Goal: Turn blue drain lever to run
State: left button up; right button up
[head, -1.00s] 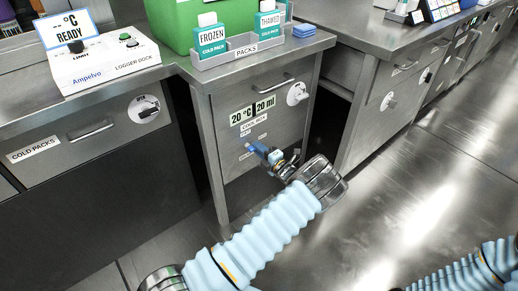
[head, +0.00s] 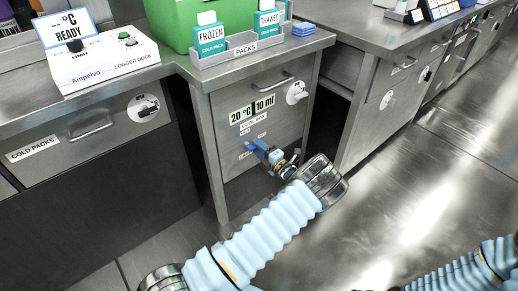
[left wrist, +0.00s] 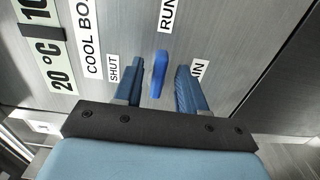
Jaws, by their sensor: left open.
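The blue drain lever (left wrist: 159,74) stands out from the grey cabinet front between my left gripper's two blue fingers in the left wrist view. A gap shows on each side of it. Its upper end in that view lies by the RUN label (left wrist: 168,14). The SHUT label (left wrist: 113,68) is left of the left finger; a label ending in "IN" (left wrist: 200,68) is partly hidden by the right finger. My left gripper (left wrist: 158,84) is open; in the head view it is at the cabinet front (head: 267,153), where the lever is hard to separate from the fingers. My right gripper is out of view.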

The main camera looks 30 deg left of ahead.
pick_arm(q)
jog(key=v, duration=1.3)
jog(key=shift+d+b, duration=0.25)
jog(key=shift+b, duration=0.15)
jog(key=shift+s+f, duration=0.1)
jog(key=shift+s, duration=0.05)
